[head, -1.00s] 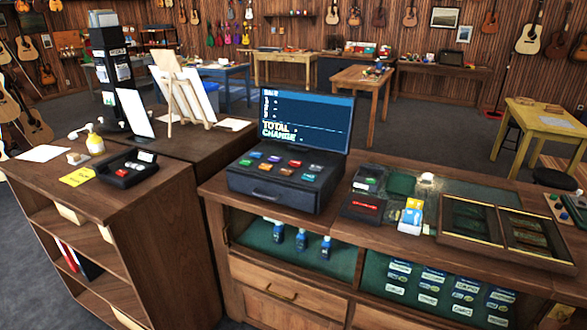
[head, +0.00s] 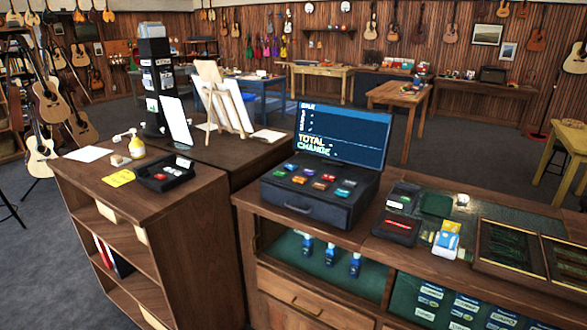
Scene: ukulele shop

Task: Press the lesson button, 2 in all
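A black cash register (head: 312,213) stands on the wooden counter, with several coloured keys on its top. Its screen (head: 345,135) reads TOTAL and CHANGE. The key labels are too small to read, so I cannot tell whether one of them is the lesson button. Neither of my grippers is in view.
A lower wooden shelf unit (head: 190,225) to the left bears a black tray (head: 150,183), a pump bottle (head: 136,147) and a yellow note (head: 118,178). A small easel (head: 222,105) stands behind. Display cases (head: 512,248) lie at the right. Grey floor (head: 30,240) is open at the left.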

